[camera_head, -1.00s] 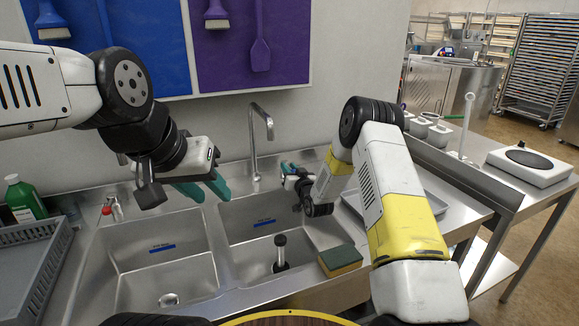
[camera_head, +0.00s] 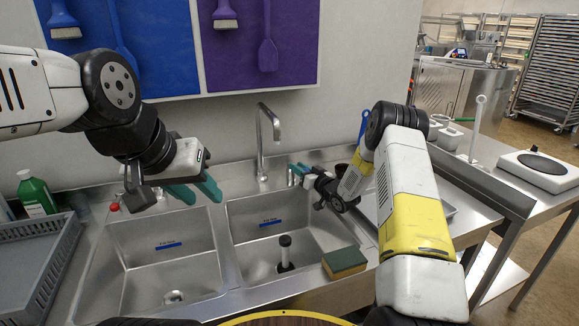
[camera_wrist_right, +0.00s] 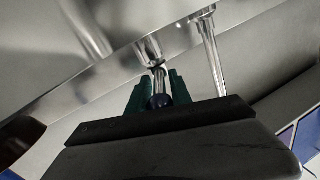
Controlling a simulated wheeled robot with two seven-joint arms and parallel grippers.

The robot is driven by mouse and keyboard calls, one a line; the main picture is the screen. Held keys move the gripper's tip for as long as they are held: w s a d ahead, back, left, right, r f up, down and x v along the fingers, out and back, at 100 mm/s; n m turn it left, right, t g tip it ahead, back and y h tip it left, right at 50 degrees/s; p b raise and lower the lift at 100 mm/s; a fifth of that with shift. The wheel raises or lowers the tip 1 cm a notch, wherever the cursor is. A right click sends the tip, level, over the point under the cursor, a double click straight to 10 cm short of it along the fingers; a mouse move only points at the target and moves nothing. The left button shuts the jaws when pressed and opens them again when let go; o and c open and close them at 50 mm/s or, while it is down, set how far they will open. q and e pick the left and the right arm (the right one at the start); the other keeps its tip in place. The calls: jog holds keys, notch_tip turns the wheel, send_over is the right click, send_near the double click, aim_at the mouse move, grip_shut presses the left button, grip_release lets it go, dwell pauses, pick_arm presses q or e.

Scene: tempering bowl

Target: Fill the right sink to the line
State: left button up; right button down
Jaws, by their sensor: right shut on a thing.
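The right sink (camera_head: 262,250) is a steel basin with a blue line mark (camera_head: 270,222) on its back wall. A dark-topped standpipe (camera_head: 285,255) stands upright in it. I see no water in it and no stream from the spout of the faucet (camera_head: 262,140). My right gripper (camera_head: 298,174) is at the back right of the sink. In the right wrist view its teal fingers (camera_wrist_right: 158,92) are shut on a metal tap lever with a dark blue knob (camera_wrist_right: 160,101). My left gripper (camera_head: 196,191) is open and empty above the back of the sinks.
The left sink (camera_head: 150,265) looks empty, with a red-knobbed tap (camera_head: 114,207) behind it. A sponge (camera_head: 344,262) lies at the right sink's front right edge. A grey crate (camera_head: 35,265) and a green bottle (camera_head: 35,194) stand at the left.

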jog(key=c, duration=1.4)
grip_release()
jog(key=shift+r, duration=0.3)
notch_tip(320, 180, up, 3)
jog(key=shift+f, duration=0.1)
jog(key=s+a+r, duration=0.1)
jog(key=s, duration=1.5)
jog(key=shift+r, duration=0.35)
